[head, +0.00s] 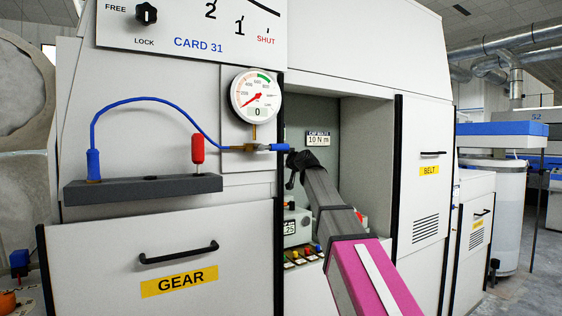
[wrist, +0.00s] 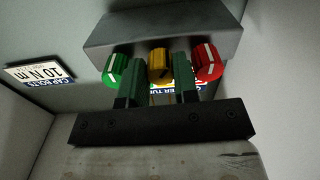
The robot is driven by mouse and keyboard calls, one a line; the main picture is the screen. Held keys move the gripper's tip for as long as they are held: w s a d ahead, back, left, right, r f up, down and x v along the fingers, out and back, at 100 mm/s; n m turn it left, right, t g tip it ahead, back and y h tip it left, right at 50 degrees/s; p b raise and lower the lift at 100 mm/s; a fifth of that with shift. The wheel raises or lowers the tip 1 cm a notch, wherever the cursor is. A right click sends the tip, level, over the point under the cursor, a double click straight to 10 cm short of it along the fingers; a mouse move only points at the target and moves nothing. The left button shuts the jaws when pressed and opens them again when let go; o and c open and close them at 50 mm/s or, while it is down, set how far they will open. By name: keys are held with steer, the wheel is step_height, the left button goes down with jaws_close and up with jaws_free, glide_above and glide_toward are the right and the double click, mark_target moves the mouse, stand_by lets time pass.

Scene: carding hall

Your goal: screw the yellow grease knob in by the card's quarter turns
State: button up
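In the wrist view the yellow grease knob (wrist: 159,63) sits in the middle of a row, with a pale pointer line on its face. A green knob (wrist: 115,67) is to its left and a red knob (wrist: 208,63) to its right. My gripper (wrist: 158,82) is open, its two green fingers apart below and on either side of the yellow knob, with a gap to it visible. Whether a fingertip touches it I cannot tell. A quarter-turn card (wrist: 168,89) shows behind the fingers, mostly hidden. In the head view my gripper (head: 298,164) is inside the recess; its fingertips are unclear.
A grey block (wrist: 165,28) carries the knobs. The "10 N m" plate (head: 318,139) is on the recess back wall. A gauge (head: 256,96), blue hose (head: 147,99) and grey shelf (head: 140,188) with a red handle (head: 197,149) are left. The BELT door (head: 427,197) edges the recess right.

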steer(key=shift+m, duration=2.3)
steer(key=o, duration=0.7)
steer(key=shift+c, duration=0.2)
steer(key=shift+s, duration=0.1)
steer(key=v, duration=1)
steer(key=shift+s+d, duration=0.25)
steer(key=shift+s, duration=0.05)
